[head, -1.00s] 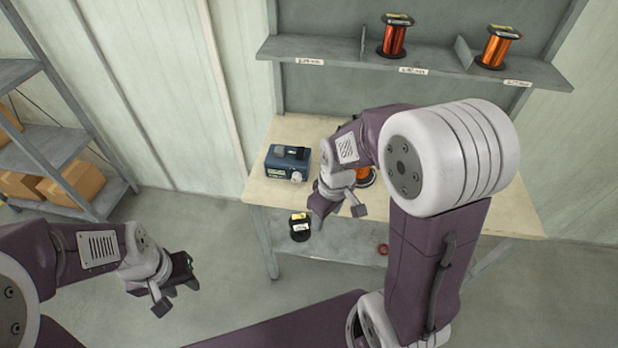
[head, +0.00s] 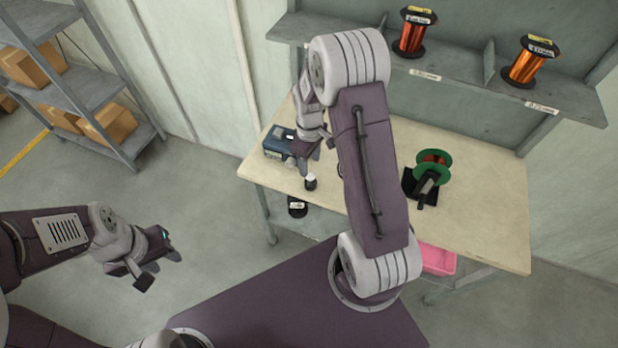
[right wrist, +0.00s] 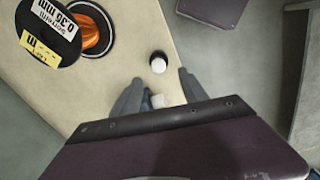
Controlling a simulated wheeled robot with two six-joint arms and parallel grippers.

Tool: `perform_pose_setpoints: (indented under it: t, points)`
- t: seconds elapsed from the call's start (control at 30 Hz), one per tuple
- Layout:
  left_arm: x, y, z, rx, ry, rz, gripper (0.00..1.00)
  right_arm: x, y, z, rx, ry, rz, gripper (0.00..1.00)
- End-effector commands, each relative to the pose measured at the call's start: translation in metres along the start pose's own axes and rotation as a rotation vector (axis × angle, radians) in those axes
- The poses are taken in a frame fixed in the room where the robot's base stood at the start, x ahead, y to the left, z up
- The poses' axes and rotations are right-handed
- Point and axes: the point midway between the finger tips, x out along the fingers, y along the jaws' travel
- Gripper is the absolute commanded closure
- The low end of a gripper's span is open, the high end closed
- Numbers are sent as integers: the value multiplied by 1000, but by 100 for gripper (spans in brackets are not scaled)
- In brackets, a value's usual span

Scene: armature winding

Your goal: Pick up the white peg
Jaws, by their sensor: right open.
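In the right wrist view a small white piece (right wrist: 160,100) shows between the fingers of my right gripper (right wrist: 160,76), beside a sliver of blue; it may be the white peg or a part of the blue box. A small dark piece with a white top (right wrist: 158,62) stands on the table just past the fingertips; it also shows in the head view (head: 311,182). I cannot tell which is the peg. My right gripper is open, by the blue box (head: 277,143). My left gripper (head: 160,262) is open and empty, away from the table at left.
The table (head: 470,235) carries a green-flanged spool (head: 432,165) on a dark stand and, in the wrist view, a labelled black spool (right wrist: 50,30). A pink bin (head: 438,259) is below. Wire spools (head: 411,35) stand on the upper shelf.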

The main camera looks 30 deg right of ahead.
Motion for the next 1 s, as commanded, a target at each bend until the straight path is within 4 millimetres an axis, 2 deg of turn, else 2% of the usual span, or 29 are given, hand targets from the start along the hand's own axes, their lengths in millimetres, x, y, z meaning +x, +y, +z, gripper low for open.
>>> perform_pose_setpoints:
  t: [0.1,0.27,0.53,0.8,0.9,1.0]
  points:
    - [-2,0,0,0,0,0,64,14,0,0,0,-2,-2,49]
    - [-3,0,0,0,0,0,64,20,0,0,0,-1,-1,49]
    - [-10,0,-1,0,0,0,64,64,-1,0,0,-2,-2,49]
    - [-10,0,-1,0,0,0,64,70,-1,-1,0,1,1,49]
    - [-10,0,-1,0,0,0,64,70,-1,-1,0,1,1,77]
    - [-10,0,-1,0,0,0,64,70,-1,-1,0,1,1,100]
